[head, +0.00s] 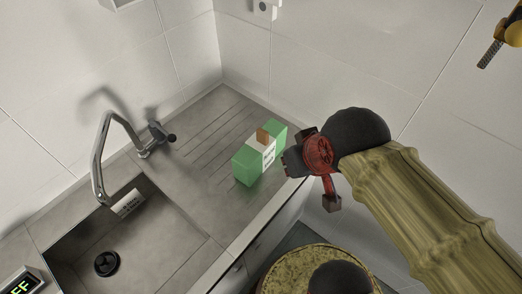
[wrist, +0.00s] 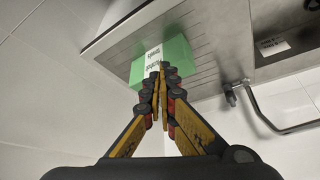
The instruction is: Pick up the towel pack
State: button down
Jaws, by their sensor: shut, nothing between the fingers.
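The towel pack is a green block (head: 245,168) with a white printed label and a small brown patch at its upper edge. It stands on the ribbed grey drainboard, near the front right edge. In the wrist view the pack (wrist: 178,49) is straight beyond the fingertips, with the label partly covered by them. My gripper (head: 290,161) is just right of the pack in the head view. In the wrist view my gripper (wrist: 162,67) has its fingertips together, with nothing between them. I cannot tell whether the tips touch the pack.
A sink basin (head: 128,245) with a curved metal faucet (head: 103,150) lies left of the drainboard (head: 215,122). Tiled walls (head: 330,55) close off the back and right. Drainboard left of the pack is clear.

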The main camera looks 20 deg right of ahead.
aim_at(257, 154)
jog(key=k+l+u, duration=0.3)
jog(key=u, duration=0.15)
jog(key=k+l+u, duration=0.25)
jog(key=k+u, duration=0.25)
jog(key=i, duration=0.15)
